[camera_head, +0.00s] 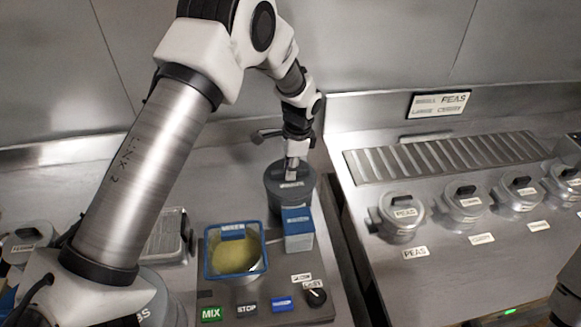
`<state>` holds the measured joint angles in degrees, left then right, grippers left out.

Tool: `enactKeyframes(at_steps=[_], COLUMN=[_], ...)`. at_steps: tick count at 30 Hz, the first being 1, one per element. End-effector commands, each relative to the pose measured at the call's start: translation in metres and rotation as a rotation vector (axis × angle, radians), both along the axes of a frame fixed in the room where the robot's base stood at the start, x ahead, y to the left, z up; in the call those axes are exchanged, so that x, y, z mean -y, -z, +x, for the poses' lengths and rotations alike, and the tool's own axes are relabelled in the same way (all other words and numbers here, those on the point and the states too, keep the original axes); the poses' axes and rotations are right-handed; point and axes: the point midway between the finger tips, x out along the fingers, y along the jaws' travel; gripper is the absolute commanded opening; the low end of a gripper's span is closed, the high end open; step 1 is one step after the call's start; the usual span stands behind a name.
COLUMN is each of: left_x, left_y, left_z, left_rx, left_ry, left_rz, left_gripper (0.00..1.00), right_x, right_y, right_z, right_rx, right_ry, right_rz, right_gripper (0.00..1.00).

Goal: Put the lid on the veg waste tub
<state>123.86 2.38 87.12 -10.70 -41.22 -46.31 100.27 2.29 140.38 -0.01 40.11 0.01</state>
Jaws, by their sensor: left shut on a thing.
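A round dark grey tub (275,197) stands on the steel counter behind the mixer station; the label on it is too small to read. A grey lid (275,175) shows at its top. My left gripper (292,172) points down from above and is shut on the lid's handle, which the fingers largely hide. The lid lies at or very near the tub's rim; I cannot tell whether it is fully seated. My right gripper is not in view.
A blue-rimmed mixer bowl (235,277) with yellow contents and a blue-topped box (298,240) stand close in front of the tub. Several lidded pots, one labelled PEAS (403,215), line the right counter. A gap separates the counters.

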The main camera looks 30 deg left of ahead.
Motion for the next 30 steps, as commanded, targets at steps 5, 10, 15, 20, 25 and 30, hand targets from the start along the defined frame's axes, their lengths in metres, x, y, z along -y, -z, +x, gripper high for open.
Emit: enactKeyframes(at_steps=[5,10,15,20,25,30], left_x=[-0.0001,-0.0001,-0.0001,-0.0003,-0.0003,-0.0003], left_y=[-0.0007,-0.0004,0.0019,0.0052,0.0055,0.0055], left_z=[-0.0002,-0.0002,-0.0002,-0.0001,-0.0001,-0.0002], left_rx=[0.0,0.0,0.0,0.0,0.0,0.0], left_ry=[0.0,0.0,0.0,0.0,0.0,0.0], left_rz=[0.0,0.0,0.0,0.0,0.0,0.0], left_gripper=[0.0,0.0,0.0,0.0,0.0,0.45], right_x=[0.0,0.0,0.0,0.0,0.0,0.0], right_y=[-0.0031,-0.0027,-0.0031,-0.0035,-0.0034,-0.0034], right_z=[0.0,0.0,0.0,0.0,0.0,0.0], right_rx=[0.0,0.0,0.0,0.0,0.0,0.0], right_ry=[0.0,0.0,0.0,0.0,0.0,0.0], right_rz=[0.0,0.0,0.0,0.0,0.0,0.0], right_gripper=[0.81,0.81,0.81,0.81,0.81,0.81])
